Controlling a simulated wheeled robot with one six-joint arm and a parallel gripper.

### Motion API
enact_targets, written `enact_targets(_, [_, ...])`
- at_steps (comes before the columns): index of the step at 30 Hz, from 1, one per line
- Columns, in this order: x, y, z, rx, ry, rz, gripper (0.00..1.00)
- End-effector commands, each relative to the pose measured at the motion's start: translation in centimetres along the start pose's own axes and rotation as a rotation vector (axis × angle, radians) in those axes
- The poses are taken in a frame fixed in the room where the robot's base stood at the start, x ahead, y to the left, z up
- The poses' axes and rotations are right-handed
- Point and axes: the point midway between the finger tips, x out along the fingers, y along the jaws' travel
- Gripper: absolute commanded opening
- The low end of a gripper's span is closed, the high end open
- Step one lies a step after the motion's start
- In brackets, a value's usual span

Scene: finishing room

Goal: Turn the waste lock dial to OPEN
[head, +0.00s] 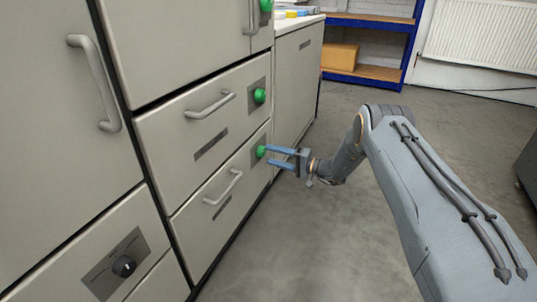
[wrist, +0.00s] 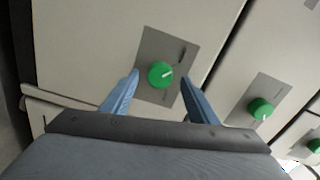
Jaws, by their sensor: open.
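A green dial (head: 261,151) sits on a grey plate on the lower drawer front in the head view. My gripper (head: 269,155) has its blue fingers open at this dial, one on each side. In the wrist view the green dial (wrist: 160,75) shows between the fingertips, with a white pointer mark toward the upper right of the picture. Contact between fingers and dial cannot be told. The plate (wrist: 155,45) carries small markings that I cannot read, so no label confirms it as the waste lock dial.
Another green dial (head: 260,96) is on the drawer above, and one (head: 266,5) is higher up. A black dial (head: 123,266) is at lower left. Bar handles (head: 224,188) stick out from the fronts. Open floor (head: 310,240) lies to the right.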

Motion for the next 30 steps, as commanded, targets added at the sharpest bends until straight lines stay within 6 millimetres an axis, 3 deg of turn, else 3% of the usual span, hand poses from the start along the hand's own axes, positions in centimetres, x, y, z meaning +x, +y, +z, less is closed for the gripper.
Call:
enact_targets(3, [-2.2, -0.2, -0.1, 0.002, 0.002, 0.001, 0.54])
enact_targets(10, [-4.7, 0.0, 0.1, 0.002, 0.0, 0.001, 0.54])
enact_targets(23, [-5.1, -0.1, 0.1, 0.004, -0.005, 0.006, 0.54])
enact_targets(30, [-5.3, -2.8, 2.4, 0.076, -0.126, 0.162, 0.54])
